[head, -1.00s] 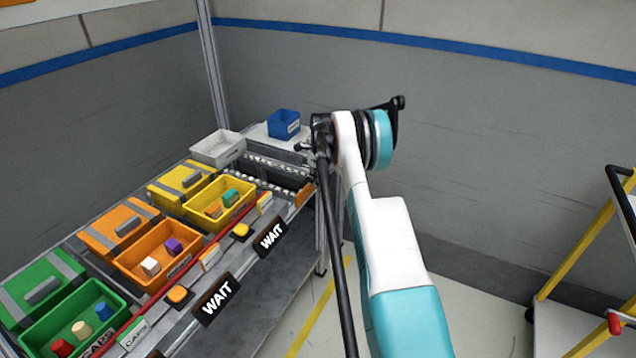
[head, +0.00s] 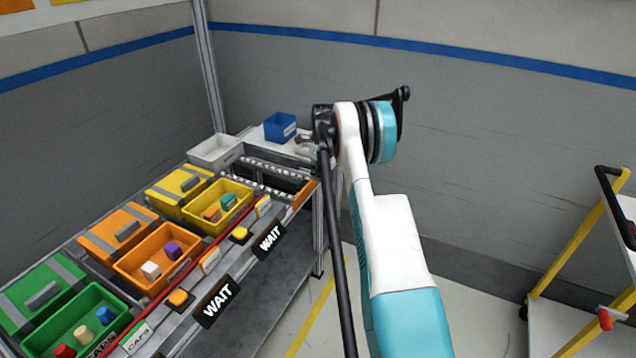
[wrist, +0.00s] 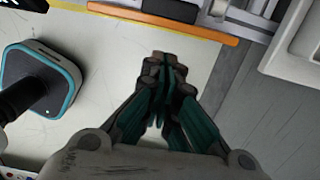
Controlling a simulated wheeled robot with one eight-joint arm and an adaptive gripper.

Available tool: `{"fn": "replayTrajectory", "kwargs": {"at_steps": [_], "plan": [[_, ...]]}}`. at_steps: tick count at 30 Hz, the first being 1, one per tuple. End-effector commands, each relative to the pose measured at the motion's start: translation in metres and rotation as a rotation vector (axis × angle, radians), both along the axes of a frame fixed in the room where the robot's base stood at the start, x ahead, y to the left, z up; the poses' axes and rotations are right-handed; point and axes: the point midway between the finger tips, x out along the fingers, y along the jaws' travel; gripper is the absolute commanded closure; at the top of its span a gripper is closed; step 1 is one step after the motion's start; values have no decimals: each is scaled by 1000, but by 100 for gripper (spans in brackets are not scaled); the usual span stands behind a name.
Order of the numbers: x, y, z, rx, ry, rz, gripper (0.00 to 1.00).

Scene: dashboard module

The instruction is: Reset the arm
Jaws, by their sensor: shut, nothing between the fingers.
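My arm (head: 395,240), white and teal, reaches up through the middle of the head view, with its bent joint in front of the back wall. My gripper (wrist: 168,62) shows in the wrist view with its dark and teal fingers drawn together and nothing between them. It hangs above a pale floor area, apart from the things around it. In the head view the gripper is mostly hidden behind the arm's dark end.
A workbench at left carries green (head: 103,292), orange (head: 128,265) and yellow (head: 190,213) bins with small blocks. A grey tray (head: 215,150), blue bin (head: 279,127) and roller track (head: 270,182) lie farther back. A yellow-framed trolley (head: 575,270) stands at right, with open floor between.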

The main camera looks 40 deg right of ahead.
Motion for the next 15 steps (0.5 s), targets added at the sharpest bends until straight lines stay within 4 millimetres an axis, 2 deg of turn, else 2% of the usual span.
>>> {"fn": "replayTrajectory", "kwargs": {"at_steps": [1,6,15], "plan": [[2,1,12,0,1,-1,100],[9,3,33,0,1,-1,100],[11,4,42,-1,2,-1,100]]}}
